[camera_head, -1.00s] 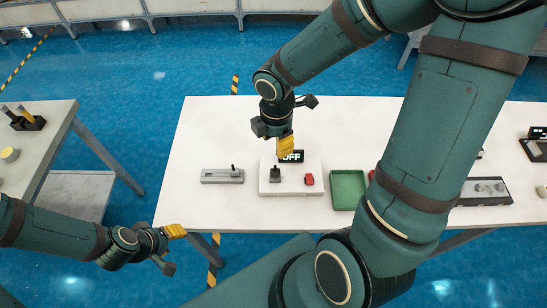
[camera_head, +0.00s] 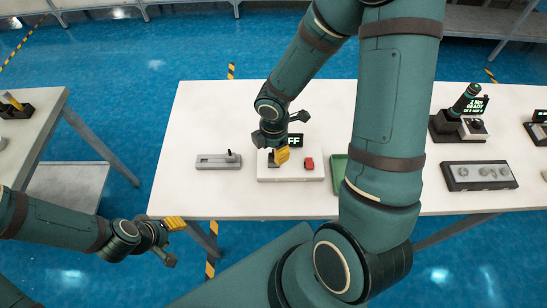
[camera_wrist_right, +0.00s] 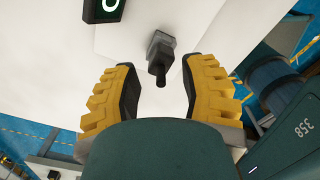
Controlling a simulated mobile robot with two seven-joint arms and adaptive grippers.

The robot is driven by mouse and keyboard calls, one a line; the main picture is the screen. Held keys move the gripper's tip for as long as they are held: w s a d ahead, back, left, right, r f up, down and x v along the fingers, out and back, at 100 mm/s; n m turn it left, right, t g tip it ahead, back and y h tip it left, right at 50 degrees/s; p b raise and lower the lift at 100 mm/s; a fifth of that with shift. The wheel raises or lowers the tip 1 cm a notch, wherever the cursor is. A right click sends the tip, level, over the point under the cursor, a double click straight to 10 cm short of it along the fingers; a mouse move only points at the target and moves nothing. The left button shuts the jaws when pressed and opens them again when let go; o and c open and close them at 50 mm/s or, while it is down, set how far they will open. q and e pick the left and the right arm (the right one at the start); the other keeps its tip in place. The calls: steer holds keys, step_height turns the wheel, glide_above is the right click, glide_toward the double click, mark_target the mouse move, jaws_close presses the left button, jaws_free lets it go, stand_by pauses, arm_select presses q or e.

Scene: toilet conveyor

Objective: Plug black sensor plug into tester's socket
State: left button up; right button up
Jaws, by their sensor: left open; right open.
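The white tester box (camera_head: 290,176) has an "OFF" display (camera_head: 294,140), partly hidden by my right gripper. A black upright part (camera_wrist_right: 160,55) with a square base and a rounded stub stands on the white surface; I cannot tell whether it is the sensor plug or a switch. In the head view my right gripper covers most of it. My right gripper (camera_wrist_right: 158,90) is open, with its yellow fingers on either side of the black part and not closed on it. A red part (camera_head: 309,163) sits right of it on the box. My left gripper (camera_head: 174,224) is open and empty, off the table's front left corner.
A grey fixture (camera_head: 218,162) with a small black peg lies left of the box. A green tray (camera_head: 339,170) is at its right, partly behind my right arm. A grey block (camera_head: 480,176) and a screwdriver stand (camera_head: 459,124) are farther right. The back left tabletop is clear.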

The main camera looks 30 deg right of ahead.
steer(key=shift+f, duration=0.25)
jaws_close()
steer(key=shift+r, duration=0.15)
step_height(320, 180, up, 10)
steer(key=p, duration=0.3)
steer(key=shift+f, duration=0.25)
step_height(320, 180, down, 5)
steer(key=b, duration=0.5)
steer(key=shift+f, duration=0.15)
steer(key=shift+f+b, duration=1.05)
steer(key=shift+f, duration=0.1)
